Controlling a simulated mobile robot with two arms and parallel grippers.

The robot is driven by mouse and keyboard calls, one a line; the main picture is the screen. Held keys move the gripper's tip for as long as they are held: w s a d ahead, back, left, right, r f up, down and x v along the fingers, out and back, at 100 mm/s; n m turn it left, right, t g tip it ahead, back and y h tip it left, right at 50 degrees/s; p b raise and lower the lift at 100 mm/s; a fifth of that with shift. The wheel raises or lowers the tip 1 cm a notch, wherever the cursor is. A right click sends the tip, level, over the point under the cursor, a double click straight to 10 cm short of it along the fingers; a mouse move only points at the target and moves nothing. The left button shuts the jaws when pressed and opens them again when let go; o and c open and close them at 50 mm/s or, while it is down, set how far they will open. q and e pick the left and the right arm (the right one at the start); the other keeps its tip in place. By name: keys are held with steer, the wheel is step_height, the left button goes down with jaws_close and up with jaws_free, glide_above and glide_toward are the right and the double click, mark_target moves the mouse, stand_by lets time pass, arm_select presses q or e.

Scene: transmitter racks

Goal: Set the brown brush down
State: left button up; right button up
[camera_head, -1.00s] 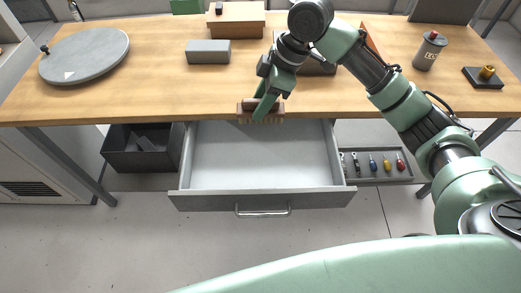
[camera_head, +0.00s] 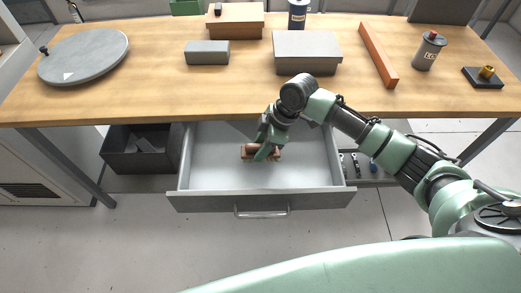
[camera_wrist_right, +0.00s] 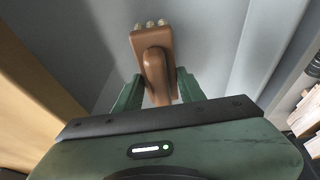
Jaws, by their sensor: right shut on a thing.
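The brown brush (camera_head: 249,151) is inside the open grey drawer (camera_head: 210,176), near its middle. Its bristles point down; I cannot tell whether they touch the drawer floor. My right gripper (camera_head: 268,153) is shut on the brush from above. In the right wrist view the brush (camera_wrist_right: 152,45) sits between the green fingers of the right gripper (camera_wrist_right: 158,92), with a few pale bristle tufts showing at its far end. My left gripper is not in view.
The wooden table (camera_head: 150,85) stands behind the drawer, its edge over the drawer's back. On it are grey boxes (camera_head: 307,50), an orange bar (camera_head: 378,55) and a round grey plate (camera_head: 85,55). A dark bin (camera_head: 125,172) is left of the drawer. The drawer floor beside the brush is clear.

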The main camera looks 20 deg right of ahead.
steer(key=shift+f, duration=0.95)
steer(key=o, duration=1.3)
steer(key=shift+f, duration=0.15)
steer(key=v, duration=1.2)
